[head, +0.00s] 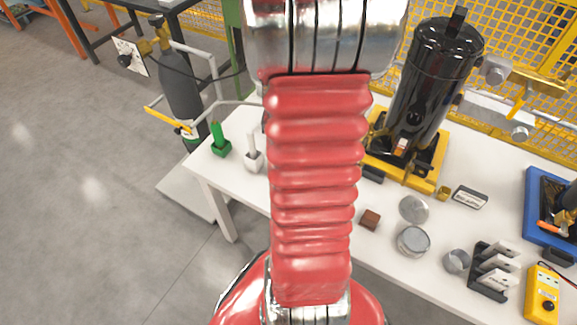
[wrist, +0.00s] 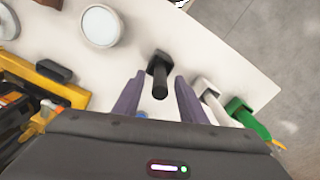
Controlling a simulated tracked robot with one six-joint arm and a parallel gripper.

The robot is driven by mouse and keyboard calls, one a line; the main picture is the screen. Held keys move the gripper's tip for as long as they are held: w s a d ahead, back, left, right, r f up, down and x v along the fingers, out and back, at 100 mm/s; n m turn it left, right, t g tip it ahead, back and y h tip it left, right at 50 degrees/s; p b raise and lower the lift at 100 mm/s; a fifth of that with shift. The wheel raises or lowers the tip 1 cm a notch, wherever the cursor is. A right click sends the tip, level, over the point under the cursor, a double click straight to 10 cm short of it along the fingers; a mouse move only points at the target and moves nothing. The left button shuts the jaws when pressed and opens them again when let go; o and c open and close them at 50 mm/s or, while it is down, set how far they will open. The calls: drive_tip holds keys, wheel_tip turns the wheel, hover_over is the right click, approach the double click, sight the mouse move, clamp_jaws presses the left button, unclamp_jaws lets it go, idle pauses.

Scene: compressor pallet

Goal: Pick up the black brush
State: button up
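The black brush (wrist: 160,84) shows in the wrist view, its dark block base on the white table and its round handle pointing toward the camera. My gripper (wrist: 160,75) is open, with one finger on each side of the brush in the picture. I see gaps on both sides and no contact; how deep the brush sits between the fingers I cannot tell. In the head view my red arm covers the middle of the table and hides the gripper and most or all of the black brush.
A white brush (wrist: 208,92) and a green brush (wrist: 240,110) stand just right of the right finger. The white table (head: 330,200) also holds a black compressor tank (head: 437,75) on a yellow base, round tins (head: 413,241) and a brown block (head: 370,219). A gas cylinder (head: 181,85) stands beside the table.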

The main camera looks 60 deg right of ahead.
idle(0.4)
clamp_jaws()
